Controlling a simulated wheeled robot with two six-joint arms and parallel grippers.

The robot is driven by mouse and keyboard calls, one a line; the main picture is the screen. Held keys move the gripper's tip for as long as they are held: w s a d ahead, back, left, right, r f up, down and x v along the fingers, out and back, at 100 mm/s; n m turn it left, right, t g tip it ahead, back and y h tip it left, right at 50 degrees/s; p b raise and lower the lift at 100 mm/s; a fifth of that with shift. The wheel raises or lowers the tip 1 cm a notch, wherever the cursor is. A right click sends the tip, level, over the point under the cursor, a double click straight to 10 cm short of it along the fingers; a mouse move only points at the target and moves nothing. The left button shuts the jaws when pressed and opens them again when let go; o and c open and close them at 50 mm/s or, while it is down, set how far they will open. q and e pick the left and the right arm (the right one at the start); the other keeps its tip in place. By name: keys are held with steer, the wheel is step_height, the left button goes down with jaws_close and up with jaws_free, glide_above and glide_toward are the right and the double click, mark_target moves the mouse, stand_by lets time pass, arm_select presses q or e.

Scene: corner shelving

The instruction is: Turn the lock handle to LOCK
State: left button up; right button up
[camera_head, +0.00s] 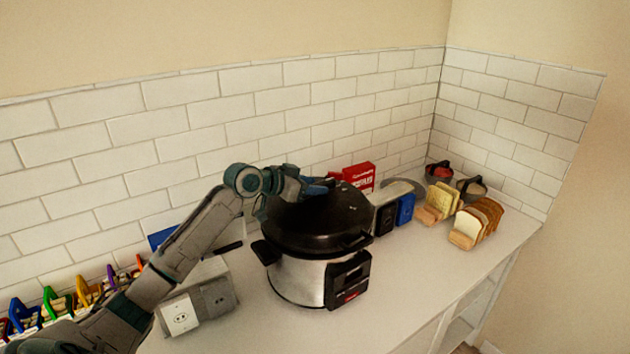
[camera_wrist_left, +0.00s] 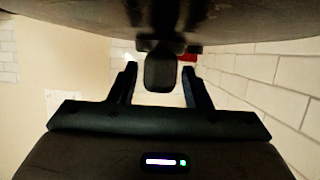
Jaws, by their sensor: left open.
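A pressure cooker (camera_head: 310,272) with a silver body and a black lid (camera_head: 318,222) stands on the white counter. My left gripper (camera_head: 318,187) is at the far side of the lid, and its fingertips are hard to make out in the head view. In the left wrist view the dark lid (camera_wrist_left: 90,18) fills the top. A dark handle-like part (camera_wrist_left: 160,72) hangs from it between the two spread fingers of my left gripper (camera_wrist_left: 160,88), with gaps on both sides. I cannot read any lock marking. My right gripper is not in view.
A white box with sockets (camera_head: 198,303) is left of the cooker. Colourful racked items (camera_head: 55,303) line the left. A red box (camera_head: 359,177), a blue item (camera_head: 405,209) and bread slices (camera_head: 476,224) stand to the right. The front counter (camera_head: 400,300) is clear.

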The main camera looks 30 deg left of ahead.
arm_select(q)
steer(key=shift+w+d, duration=0.3)
steer(key=shift+w, duration=0.05)
steer(key=shift+w+f, duration=0.1)
steer(key=shift+f, duration=0.1)
steer(key=shift+c, duration=0.2)
